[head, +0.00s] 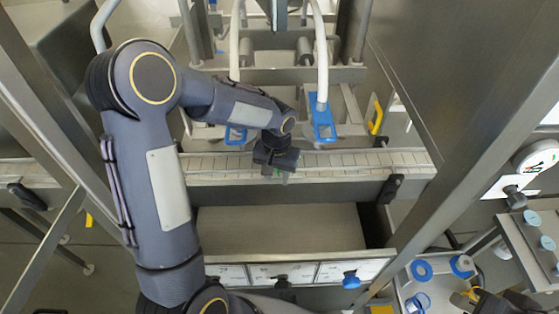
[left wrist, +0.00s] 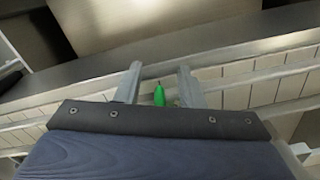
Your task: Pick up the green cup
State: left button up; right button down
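The green cup (left wrist: 159,95) shows as a small bright green shape in the left wrist view, between the two fingers of my left gripper (left wrist: 158,86). There is a gap on each side of it, so the fingers are apart and not closed on it. In the head view, my left gripper (head: 281,176) is over the conveyor's light slatted belt, and it hides nearly all of the cup. A dark shape at the bottom right corner of the head view may be my right gripper (head: 492,302); its fingers are not clear.
The slatted conveyor (head: 345,160) runs across the middle, with a metal rail along its front. Blue-ended nozzles (head: 322,122) hang behind my left gripper. Steel posts stand on both sides. A tray with blue rings (head: 422,270) is at the lower right.

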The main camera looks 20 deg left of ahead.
pick_arm(q)
grip_shut()
jog(key=shift+r, duration=0.1)
